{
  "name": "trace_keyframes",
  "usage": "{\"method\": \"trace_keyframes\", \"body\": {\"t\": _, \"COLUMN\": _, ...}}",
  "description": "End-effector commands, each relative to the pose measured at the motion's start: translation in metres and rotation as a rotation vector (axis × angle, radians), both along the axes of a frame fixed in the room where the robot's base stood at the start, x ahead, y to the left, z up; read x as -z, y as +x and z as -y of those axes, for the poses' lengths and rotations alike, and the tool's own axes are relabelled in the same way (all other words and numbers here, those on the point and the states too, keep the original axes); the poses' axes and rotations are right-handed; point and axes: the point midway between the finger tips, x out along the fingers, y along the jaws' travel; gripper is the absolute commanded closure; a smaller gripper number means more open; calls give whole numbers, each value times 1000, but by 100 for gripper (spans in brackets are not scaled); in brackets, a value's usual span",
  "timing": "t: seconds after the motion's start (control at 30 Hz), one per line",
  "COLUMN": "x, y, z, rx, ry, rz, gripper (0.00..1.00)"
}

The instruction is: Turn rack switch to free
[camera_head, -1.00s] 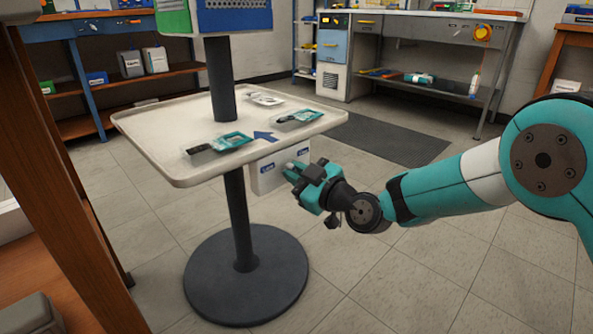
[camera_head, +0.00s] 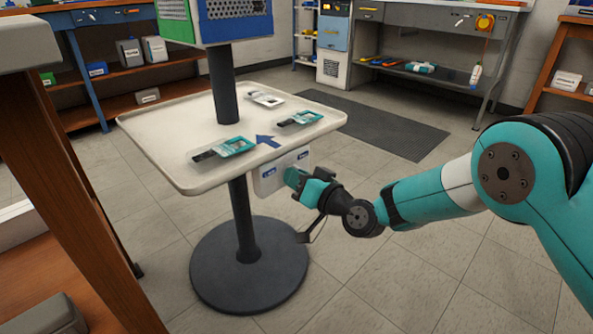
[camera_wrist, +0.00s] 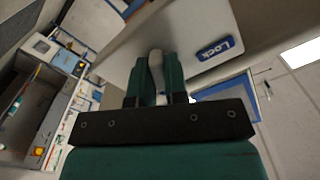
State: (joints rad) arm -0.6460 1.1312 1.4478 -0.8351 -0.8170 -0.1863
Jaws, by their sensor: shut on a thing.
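The rack switch box (camera_head: 268,183) is a white panel hanging under the front edge of the tray, with a blue label at each side. In the wrist view, a blue label reading "Lock" (camera_wrist: 215,48) shows right of the grey switch lever (camera_wrist: 156,62). My gripper (camera_head: 293,177) is at the front of the box. In the wrist view, its teal fingers (camera_wrist: 157,78) are shut on the lever, one on each side. In the head view, the fingers hide the lever. The other label's text is too small to read.
The white tray table (camera_head: 165,150) stands on a dark post with a round base (camera_head: 215,285). Several small packages and a blue arrow lie on its top. A brown wooden frame (camera_head: 70,150) stands close at left. Open tiled floor lies around the base.

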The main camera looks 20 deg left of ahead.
Motion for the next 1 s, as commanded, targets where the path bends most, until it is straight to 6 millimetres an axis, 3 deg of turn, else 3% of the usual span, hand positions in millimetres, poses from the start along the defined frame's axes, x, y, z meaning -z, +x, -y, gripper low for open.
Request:
{"method": "trace_keyframes", "body": {"t": 0.4, "x": 0, "y": -1, "z": 0, "rx": -1, "ry": 94, "rz": -234, "gripper": 100}}
{"method": "trace_keyframes", "body": {"t": 1.0, "x": 1, "y": -1, "z": 0, "rx": -1, "ry": 117, "rz": -291, "gripper": 100}}
